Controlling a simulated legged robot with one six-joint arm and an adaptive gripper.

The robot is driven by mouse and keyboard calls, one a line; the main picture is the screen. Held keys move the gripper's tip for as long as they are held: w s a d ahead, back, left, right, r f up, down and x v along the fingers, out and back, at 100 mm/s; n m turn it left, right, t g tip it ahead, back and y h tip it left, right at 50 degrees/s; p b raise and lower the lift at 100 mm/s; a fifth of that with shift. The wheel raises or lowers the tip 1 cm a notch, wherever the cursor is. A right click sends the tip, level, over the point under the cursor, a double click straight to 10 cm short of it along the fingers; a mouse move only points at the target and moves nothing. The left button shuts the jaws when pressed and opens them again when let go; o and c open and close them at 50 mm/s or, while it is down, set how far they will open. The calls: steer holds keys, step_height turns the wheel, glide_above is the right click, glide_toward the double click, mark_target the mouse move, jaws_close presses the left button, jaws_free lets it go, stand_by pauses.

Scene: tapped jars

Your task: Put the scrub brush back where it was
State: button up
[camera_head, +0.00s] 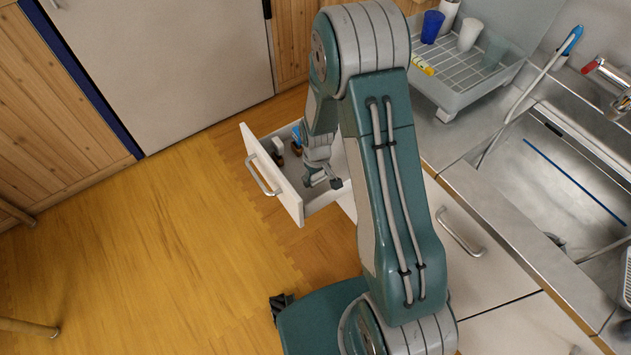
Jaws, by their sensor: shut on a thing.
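My gripper (322,183) is low inside the open drawer, over its near right part. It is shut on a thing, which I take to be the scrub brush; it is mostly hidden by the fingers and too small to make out. The drawer (278,180) is pulled out from the counter, with its white front panel and metal handle (262,176) facing left. I cannot tell whether the held thing touches the drawer floor.
Above the counter are a dish rack (462,78) with cups, and a sink (560,180) with a blue-ended hose or brush (573,38).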

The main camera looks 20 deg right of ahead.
mark_target(316, 182)
steer(key=shift+w+f, duration=0.15)
steer(key=shift+f, duration=0.8)
steer(key=shift+w+f, duration=0.15)
steer(key=shift+f, duration=0.75)
steer(key=o, duration=0.9)
steer(key=shift+f, duration=0.1)
steer(key=shift+c, duration=0.2)
